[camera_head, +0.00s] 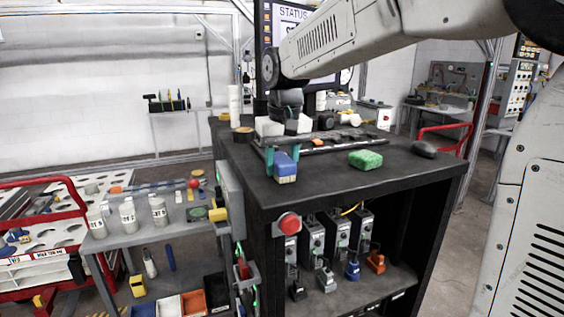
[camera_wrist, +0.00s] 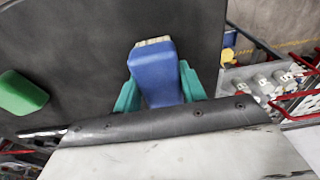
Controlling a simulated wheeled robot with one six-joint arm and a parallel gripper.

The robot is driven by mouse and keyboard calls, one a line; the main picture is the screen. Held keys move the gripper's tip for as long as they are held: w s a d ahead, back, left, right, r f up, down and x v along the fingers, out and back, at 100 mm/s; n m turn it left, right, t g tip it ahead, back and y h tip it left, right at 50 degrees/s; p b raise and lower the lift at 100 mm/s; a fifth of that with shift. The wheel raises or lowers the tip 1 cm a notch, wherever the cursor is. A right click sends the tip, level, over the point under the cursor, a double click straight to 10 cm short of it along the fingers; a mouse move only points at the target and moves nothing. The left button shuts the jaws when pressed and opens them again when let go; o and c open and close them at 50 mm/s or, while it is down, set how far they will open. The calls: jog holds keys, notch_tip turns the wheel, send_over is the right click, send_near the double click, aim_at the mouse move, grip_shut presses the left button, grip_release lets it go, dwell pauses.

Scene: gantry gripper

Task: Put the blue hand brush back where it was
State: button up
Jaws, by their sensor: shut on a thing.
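The blue hand brush (camera_head: 285,164) is between the teal fingers of my gripper (camera_head: 283,160), over the front left part of the dark bench top. Its pale bristle edge shows at its lower end. In the wrist view the blue brush (camera_wrist: 156,70) sits between both teal fingers of my gripper (camera_wrist: 160,88), its pale bristles at the far end. My gripper is shut on it. The part of the brush nearest the palm is hidden. I cannot tell whether the brush touches the bench.
The dark bench top (camera_head: 325,176) is clear around the brush. A green sponge-like block (camera_head: 365,159) lies to its right, and a dark rounded object (camera_head: 424,149) farther right. A grey side shelf (camera_head: 150,229) with white bottles stands left. A red button (camera_head: 288,223) is on the bench front.

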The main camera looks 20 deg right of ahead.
aim_at(285, 161)
jog(key=shift+f, duration=0.1)
jog(key=o, duration=0.9)
jog(key=shift+o, duration=0.2)
notch_tip(285, 161, up, 12)
jog(key=s, duration=0.2)
jog(key=s+d+f, duration=0.1)
jog(key=s+f, duration=0.8)
jog(key=s, duration=0.5)
jog(key=s+d+f, duration=0.2)
jog(key=s+f, duration=0.7)
jog(key=s, duration=0.5)
jog(key=shift+f, duration=0.4)
jog(key=shift+d, duration=0.1)
